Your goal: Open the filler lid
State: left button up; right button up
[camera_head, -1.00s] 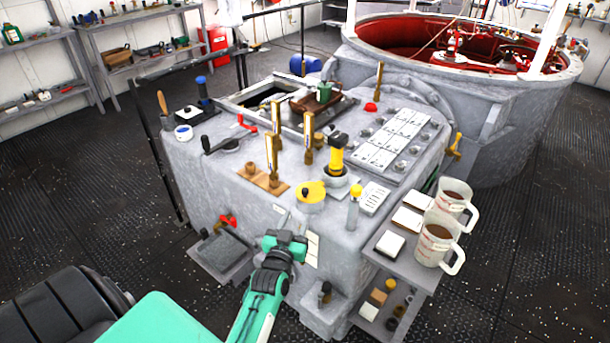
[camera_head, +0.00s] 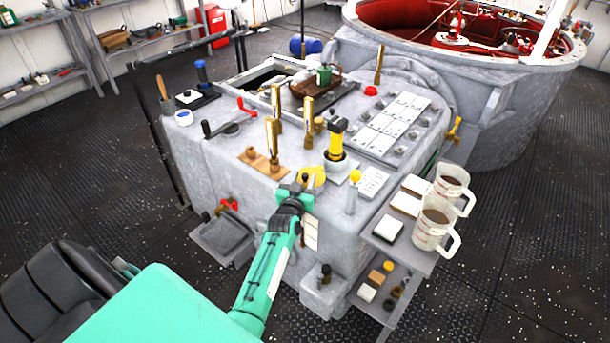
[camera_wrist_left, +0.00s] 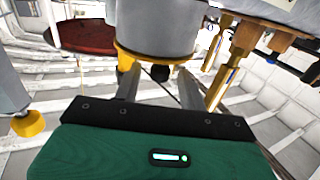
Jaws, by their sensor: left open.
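The filler lid (camera_head: 315,174) is a round yellow cap on a short grey neck near the front edge of the grey console's top. In the left wrist view the lid (camera_wrist_left: 135,54) shows as a yellow rim on a pale cylinder, with a small dark knob. My left gripper (camera_head: 299,187) is at the lid's near side and partly hides it in the head view. In the left wrist view its two fingers (camera_wrist_left: 157,76) are apart, one to each side of the dark knob. Whether they touch it is unclear. My right gripper is not in view.
Brass levers (camera_head: 272,137) stand behind left of the lid. A yellow-and-black handle (camera_head: 336,138) stands behind it, and a yellow-topped post (camera_head: 353,190) to its right. Two measuring jugs (camera_head: 436,230) are on the right side shelf.

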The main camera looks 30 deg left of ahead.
pick_arm(q)
jog(key=shift+x, duration=1)
grip_shut()
